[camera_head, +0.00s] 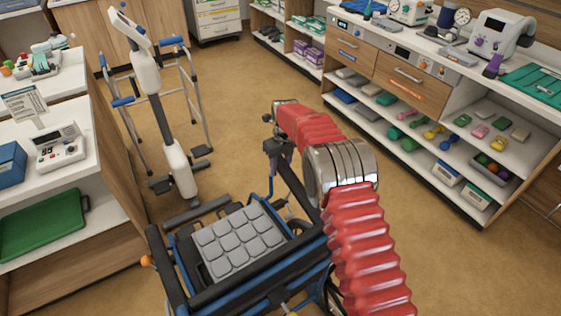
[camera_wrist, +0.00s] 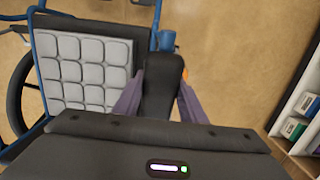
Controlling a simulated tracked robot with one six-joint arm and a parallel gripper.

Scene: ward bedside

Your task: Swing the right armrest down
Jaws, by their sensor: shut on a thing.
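A wheelchair with a blue frame and a grey padded seat cushion (camera_head: 240,241) stands at the bottom middle of the head view; the cushion also shows at left in the wrist view (camera_wrist: 85,70). The right armrest (camera_head: 294,186) is a dark bar along the cushion's right side, partly hidden by my arm. In the wrist view its black pad (camera_wrist: 162,85) lies between the purple fingers of my gripper (camera_wrist: 160,98). My gripper (camera_head: 279,160) is shut on the pad near its far end. I cannot tell the armrest's exact angle.
A walker (camera_head: 190,95) and a tall white-and-grey device (camera_head: 160,110) stand beyond the chair. A counter (camera_head: 125,190) is close on the left. Shelves with small weights (camera_head: 432,132) line the right. Floor is free between chair and shelves.

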